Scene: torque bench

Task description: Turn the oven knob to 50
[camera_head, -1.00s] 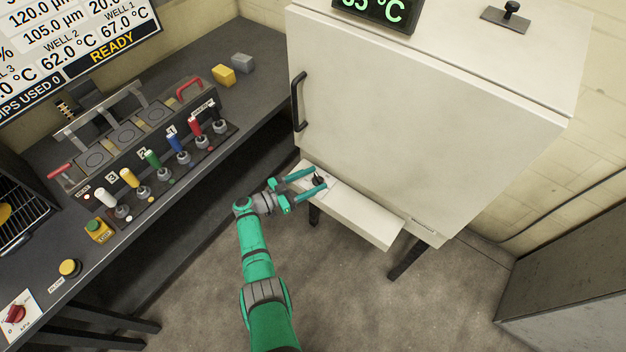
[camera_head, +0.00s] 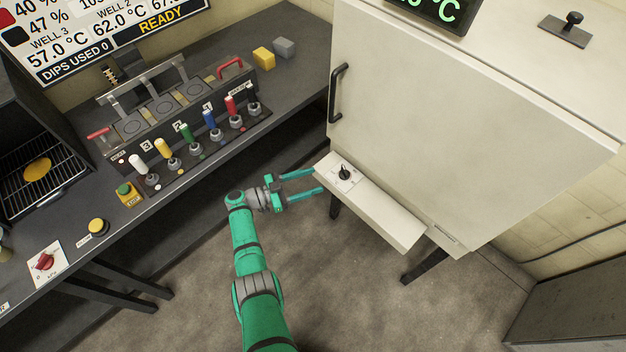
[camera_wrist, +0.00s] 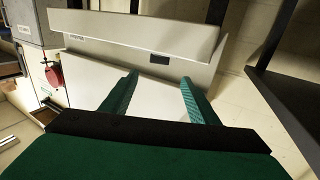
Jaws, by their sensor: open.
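The oven (camera_head: 450,120) is a large cream box with a black door handle (camera_head: 337,94). Its black knob (camera_head: 344,173) sits on a white dial plate on the shelf-like panel (camera_head: 385,215) below the door. My gripper (camera_head: 319,181) is open, with its teal fingers pointing right toward the panel's left end. The fingertips are left of the knob and apart from it, with nothing between them. In the wrist view my fingers (camera_wrist: 160,85) are spread before a pale panel, and I cannot make out the knob there. The dial's markings are too small to read.
A green display (camera_head: 440,8), partly cut off, stands on the oven top. The bench at left carries a row of coloured levers (camera_head: 190,140), a grill (camera_head: 40,170) and a red knob (camera_head: 44,262) on a white plate. Floor in front of the oven is clear.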

